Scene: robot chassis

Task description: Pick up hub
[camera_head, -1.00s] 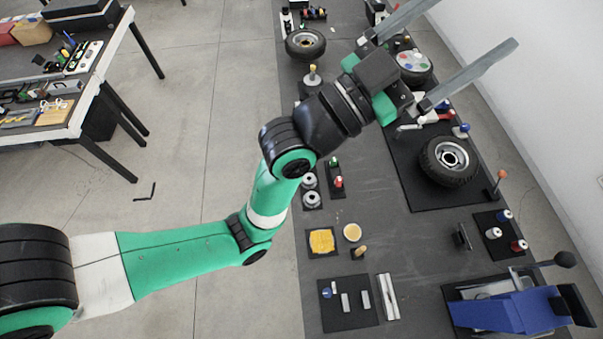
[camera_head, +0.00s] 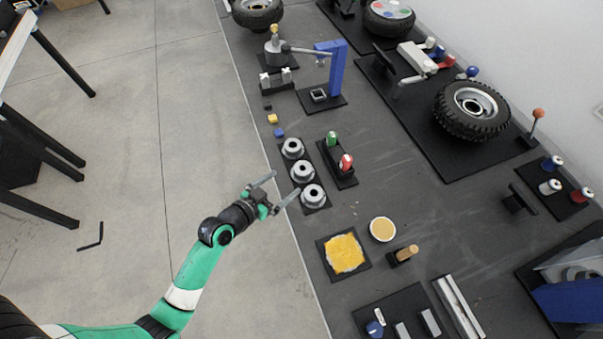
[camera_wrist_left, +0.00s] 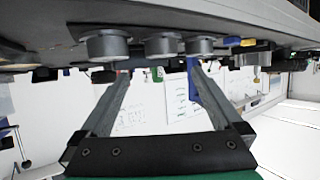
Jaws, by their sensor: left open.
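Three silver hubs stand in a row on a black tray (camera_head: 318,208) near the left edge of the dark table: a far hub (camera_head: 292,148), a middle hub (camera_head: 302,171) and a near hub (camera_head: 313,195). In the left wrist view, which is upside down, the hubs (camera_wrist_left: 161,45) line up along the table top. My left gripper (camera_head: 285,186) is open and empty, just left of the tray, its fingers pointing toward the middle and near hubs. In the left wrist view its two fingers (camera_wrist_left: 157,72) are spread with nothing between them. My right gripper is not in view.
A black holder with green and red cans (camera_head: 338,163) stands right of the hubs. Yellow and blue blocks (camera_head: 276,125) lie beyond them. A yellow sponge-like square (camera_head: 344,254) lies nearer. A tyre (camera_head: 472,108) rests on a large mat. The table centre is partly clear.

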